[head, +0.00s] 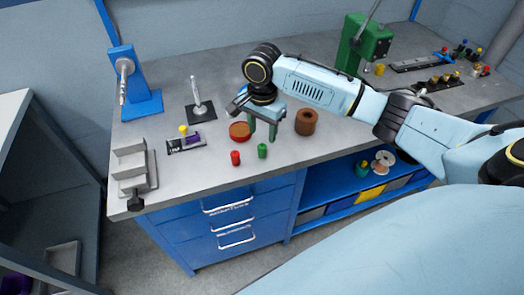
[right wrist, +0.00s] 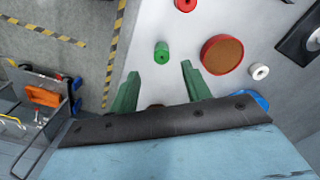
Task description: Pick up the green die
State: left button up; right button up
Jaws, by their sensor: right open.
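The green die (head: 262,150) is a small upright green cylinder near the front edge of the grey workbench (head: 330,155). My right gripper (head: 262,132) is above the bench, just behind the die in the head view, with its two green fingers apart and pointing down. In the right wrist view the die (right wrist: 161,52) shows just beyond the fingertips, roughly in line with the gap between them (right wrist: 160,70). Nothing is between the fingers. My left gripper is not in view.
A similar red cylinder (head: 235,158) stands left of the die. A red-rimmed brown dish (head: 240,131) is behind them, and a brown ring-shaped block (head: 306,121) is to the right. A grey stepped block (head: 131,160) sits at the left edge. The bench front by the die is clear.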

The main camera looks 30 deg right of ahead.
aim_at(262, 146)
notch_tip(262, 146, down, 8)
jog(key=shift+w+f, duration=0.1)
jog(key=shift+w, duration=0.05)
grip_shut()
dwell(0.5)
